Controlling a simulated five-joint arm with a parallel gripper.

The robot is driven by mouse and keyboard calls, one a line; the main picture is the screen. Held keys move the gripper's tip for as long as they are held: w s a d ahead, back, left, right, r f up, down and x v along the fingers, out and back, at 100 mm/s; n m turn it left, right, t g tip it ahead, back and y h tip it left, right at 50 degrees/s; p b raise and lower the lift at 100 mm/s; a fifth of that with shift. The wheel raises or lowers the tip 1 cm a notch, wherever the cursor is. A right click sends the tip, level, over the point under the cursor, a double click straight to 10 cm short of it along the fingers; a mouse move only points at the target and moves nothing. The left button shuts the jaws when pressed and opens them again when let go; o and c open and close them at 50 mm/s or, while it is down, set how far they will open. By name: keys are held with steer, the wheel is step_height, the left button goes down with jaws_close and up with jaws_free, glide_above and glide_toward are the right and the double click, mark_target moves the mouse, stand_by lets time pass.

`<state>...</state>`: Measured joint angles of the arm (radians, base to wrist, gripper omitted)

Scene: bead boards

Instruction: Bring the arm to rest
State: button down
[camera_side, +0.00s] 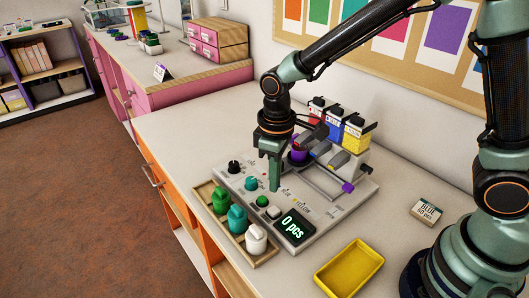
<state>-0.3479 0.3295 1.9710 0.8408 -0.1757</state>
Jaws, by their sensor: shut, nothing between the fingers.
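My gripper (275,186) is at the lower end of my green and black arm, pointing down over the grey control panel (322,222). Its fingers are shut with nothing visible between them. The fingertips are close above the panel, near a teal knob (252,183); I cannot tell whether they touch it. The panel also carries a black knob (234,167), a small green button (262,201) and a display (294,227) reading "0 pcs". My arm hides part of the panel's back.
Red, blue and yellow containers (356,134) stand behind the panel. A wooden tray (204,190) with green, teal and white knobs lies at the front left. A yellow tray (349,268) and a box labelled BLUE (427,213) lie to the right. The table's left part is clear.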

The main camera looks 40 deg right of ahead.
steer(key=shift+r, duration=0.1)
steer(key=s+d+r+m+t, duration=0.2)
steer(key=s+d+r+m, duration=0.1)
steer(key=d+r, duration=0.3)
steer(key=s+d+r+m+t, duration=0.3)
steer(key=s+d+r, duration=0.2)
steer(key=d+r, duration=0.2)
steer(key=shift+r+t, duration=0.3)
steer(key=shift+r, duration=0.45)
